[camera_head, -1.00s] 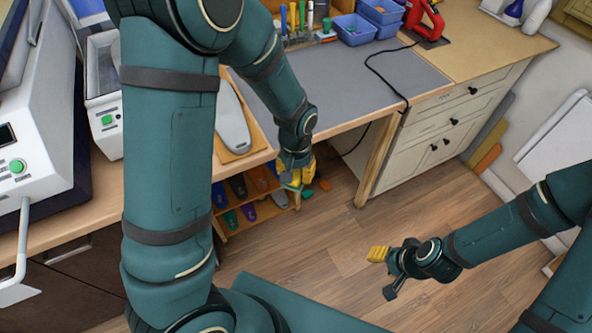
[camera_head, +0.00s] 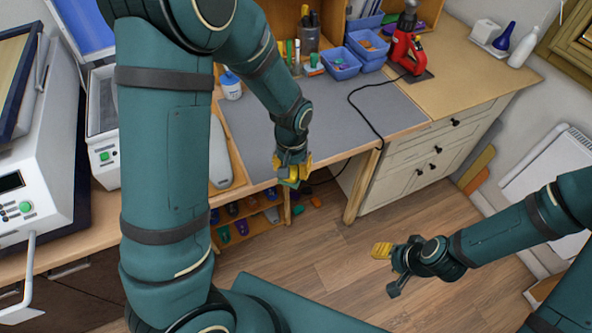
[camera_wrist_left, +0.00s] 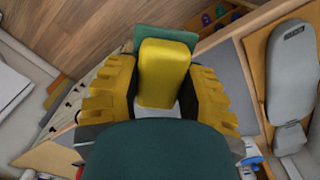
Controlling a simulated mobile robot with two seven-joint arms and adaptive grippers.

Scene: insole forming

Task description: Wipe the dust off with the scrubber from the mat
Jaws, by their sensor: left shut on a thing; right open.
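The grey mat (camera_head: 345,118) lies on the workbench in the head view, and part of it shows in the left wrist view (camera_wrist_left: 228,68). I cannot make out dust on it. My left gripper (camera_head: 292,174) is near the mat's front edge. In the left wrist view the left gripper (camera_wrist_left: 160,88) is shut on the scrubber (camera_wrist_left: 164,72), a yellow block with a green side, held between its yellow fingers. My right gripper (camera_head: 388,270) is open and empty, out over the floor at the right.
Blue bins (camera_head: 340,62), a tool holder (camera_head: 308,38) and a red tool (camera_head: 406,54) stand behind the mat. A black cable (camera_head: 366,110) crosses its right part. A white bottle (camera_head: 231,87) is at the back left. A grey insole form (camera_head: 219,160) lies left of the mat.

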